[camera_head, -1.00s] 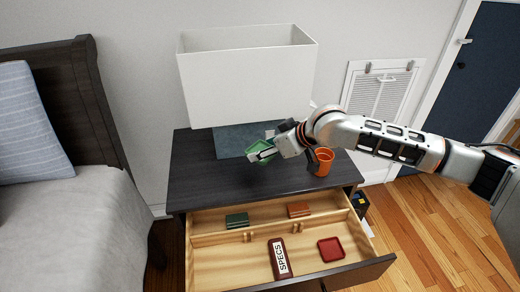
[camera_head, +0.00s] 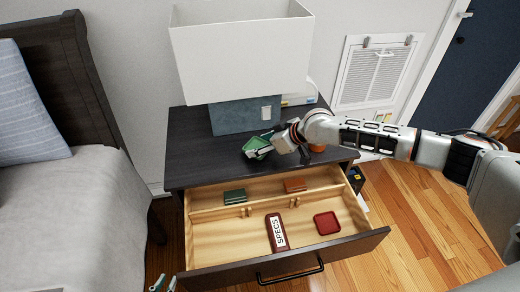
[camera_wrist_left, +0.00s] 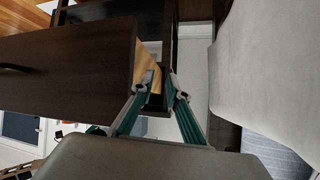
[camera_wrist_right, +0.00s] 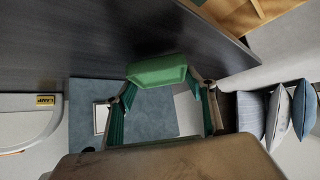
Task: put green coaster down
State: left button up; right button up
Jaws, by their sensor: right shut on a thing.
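The green coaster (camera_head: 257,146) is in my right gripper (camera_head: 268,146), over the dark nightstand top (camera_head: 205,160) in front of the lamp. The right wrist view shows the green coaster (camera_wrist_right: 157,71) between the two fingertips, tilted. I cannot tell whether it touches the nightstand top. My left gripper (camera_head: 164,284) shows only its tips at the bottom edge of the head view, left of the open drawer. In the left wrist view its fingertips (camera_wrist_left: 161,92) are apart with nothing between them.
A lamp with a white shade (camera_head: 240,55) and blue-grey base (camera_head: 235,117) stands at the back. An orange cup (camera_head: 317,148) is mostly hidden behind my right arm. The open drawer (camera_head: 205,253) holds a SPECS case (camera_head: 277,232), a red square dish (camera_head: 327,223) and small green and orange items.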

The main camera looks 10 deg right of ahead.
jog(key=shift+f, duration=1.05)
jog(key=shift+f, duration=0.2)
jog(key=o, duration=1.1)
jog(key=shift+r, duration=0.1)
jog(key=shift+r, duration=0.2)
jog(key=p+v, duration=0.2)
jog(key=v, duration=0.9)
jog(key=shift+s+d+r, duration=0.2)
jog(key=shift+s+d, duration=0.05)
